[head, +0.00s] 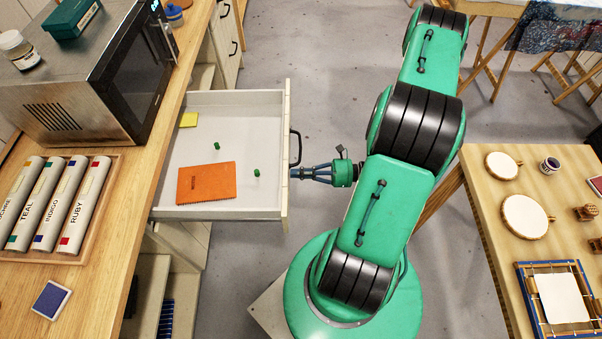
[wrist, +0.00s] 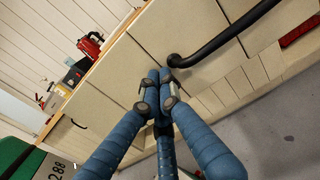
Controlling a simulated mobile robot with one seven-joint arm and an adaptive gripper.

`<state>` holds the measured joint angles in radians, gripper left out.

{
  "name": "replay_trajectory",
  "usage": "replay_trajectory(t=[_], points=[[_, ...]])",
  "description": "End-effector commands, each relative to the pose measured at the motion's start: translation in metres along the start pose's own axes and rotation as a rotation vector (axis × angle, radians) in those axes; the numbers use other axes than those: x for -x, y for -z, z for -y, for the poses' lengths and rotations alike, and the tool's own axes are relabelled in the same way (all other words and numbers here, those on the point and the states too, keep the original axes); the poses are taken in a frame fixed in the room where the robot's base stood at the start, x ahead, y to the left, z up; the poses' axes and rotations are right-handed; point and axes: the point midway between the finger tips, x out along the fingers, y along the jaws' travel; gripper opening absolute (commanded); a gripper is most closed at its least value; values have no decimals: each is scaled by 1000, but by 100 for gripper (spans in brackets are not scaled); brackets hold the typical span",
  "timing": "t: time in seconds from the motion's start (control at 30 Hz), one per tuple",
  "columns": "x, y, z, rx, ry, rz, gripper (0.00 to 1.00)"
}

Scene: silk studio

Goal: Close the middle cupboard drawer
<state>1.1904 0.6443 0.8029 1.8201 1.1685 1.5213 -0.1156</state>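The drawer (head: 262,115) is pulled out from the cupboard under the wooden counter in the head view. It holds an orange notebook (head: 206,183), a yellow note pad (head: 188,120) and two small green items (head: 257,173). Its dark bar handle (head: 296,147) is on the cream front panel and shows large in the wrist view (wrist: 225,40). My gripper (head: 296,172) is just right of the drawer front, beside the handle. In the wrist view its blue fingers (wrist: 158,82) are together with nothing seen between them. Their tips are at or near the panel; I cannot tell if they touch.
The counter (head: 105,285) carries a microwave (head: 105,75) and a tray of labelled rolls (head: 62,205). Other cupboard fronts with handles (head: 233,48) are beyond the drawer. A wooden table (head: 490,215) with round hoops stands at the right.

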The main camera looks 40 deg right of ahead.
Motion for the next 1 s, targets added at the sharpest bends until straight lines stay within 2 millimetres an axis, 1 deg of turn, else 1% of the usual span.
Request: replay_trajectory(t=[0.37,0.57,0.77,1.0], points=[[-2,0,0,0,0,0,0],[-13,0,-1,-1,-2,0,0],[-38,-1,-1,0,-4,0,0],[-82,-1,-2,-1,-6,0,0]])
